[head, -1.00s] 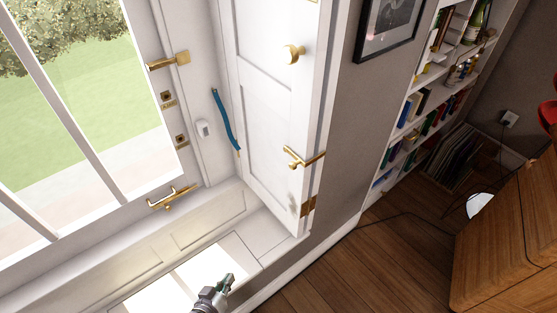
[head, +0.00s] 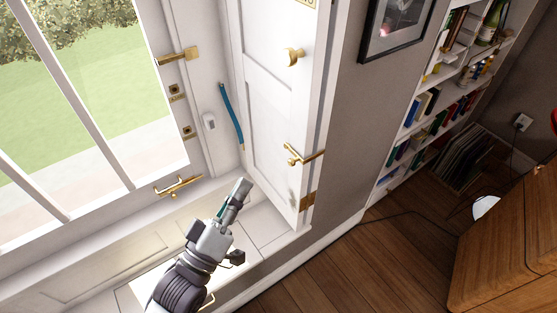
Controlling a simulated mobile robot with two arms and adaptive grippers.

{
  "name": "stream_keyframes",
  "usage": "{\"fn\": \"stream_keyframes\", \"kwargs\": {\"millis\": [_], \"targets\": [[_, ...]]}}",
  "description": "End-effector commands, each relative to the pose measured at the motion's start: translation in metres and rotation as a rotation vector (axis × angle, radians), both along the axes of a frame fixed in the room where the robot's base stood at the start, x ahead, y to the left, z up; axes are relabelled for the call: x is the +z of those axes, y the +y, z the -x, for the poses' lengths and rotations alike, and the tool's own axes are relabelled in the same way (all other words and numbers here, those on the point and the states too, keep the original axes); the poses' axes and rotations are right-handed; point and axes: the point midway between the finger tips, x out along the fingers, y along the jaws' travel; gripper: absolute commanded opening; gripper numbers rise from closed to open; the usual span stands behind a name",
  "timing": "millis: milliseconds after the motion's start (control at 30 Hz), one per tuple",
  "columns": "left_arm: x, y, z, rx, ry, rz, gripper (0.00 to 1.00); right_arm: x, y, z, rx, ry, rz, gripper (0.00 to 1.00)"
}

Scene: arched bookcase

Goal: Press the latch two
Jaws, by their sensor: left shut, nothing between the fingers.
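Several gold fittings show, and I cannot tell which is latch two. A gold lever handle (head: 178,57) is on the window frame, with small gold lock plates (head: 187,131) below it. A long gold latch (head: 178,185) is low on the frame. On the white panel door (head: 265,110) are a gold knob (head: 293,57) and a gold latch (head: 302,155). My left gripper (head: 239,190) is shut and empty. In the picture it lies over the sill, between the long latch and the panel door's lower part, apparently touching neither. My right gripper is out of view.
A blue strip (head: 231,116) and a small white box (head: 209,121) are on the jamb left of the panel door. The white sill (head: 262,232) lies below.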

Motion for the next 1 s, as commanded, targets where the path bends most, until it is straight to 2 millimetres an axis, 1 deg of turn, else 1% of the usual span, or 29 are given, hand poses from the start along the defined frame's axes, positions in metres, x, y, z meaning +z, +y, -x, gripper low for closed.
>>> {"fn": "stream_keyframes", "kwargs": {"millis": [167,267,367,500,667,733,800,1000], "targets": [[0.003,-0.002,-0.005,0.001,0.0,-0.002,0.0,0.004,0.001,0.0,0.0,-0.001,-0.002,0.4],[0.01,-0.008,-0.015,0.003,-0.002,-0.001,0.0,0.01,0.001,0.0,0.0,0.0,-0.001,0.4],[0.018,-0.017,-0.03,0.002,-0.003,0.0,0.0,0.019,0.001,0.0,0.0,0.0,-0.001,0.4],[0.031,-0.031,-0.055,0.003,-0.003,-0.001,0.0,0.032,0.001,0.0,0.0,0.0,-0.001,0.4],[0.042,-0.047,-0.081,0.001,-0.001,-0.002,0.0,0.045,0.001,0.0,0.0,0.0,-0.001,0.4],[0.03,-0.054,-0.077,0.001,0.009,-0.001,0.0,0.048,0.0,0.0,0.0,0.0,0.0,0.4],[0.023,-0.06,-0.072,0.001,0.008,-0.001,0.0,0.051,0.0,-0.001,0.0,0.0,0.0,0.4],[0.012,-0.069,-0.065,0.001,0.002,-0.002,0.0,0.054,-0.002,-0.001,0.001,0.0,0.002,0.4]]}}
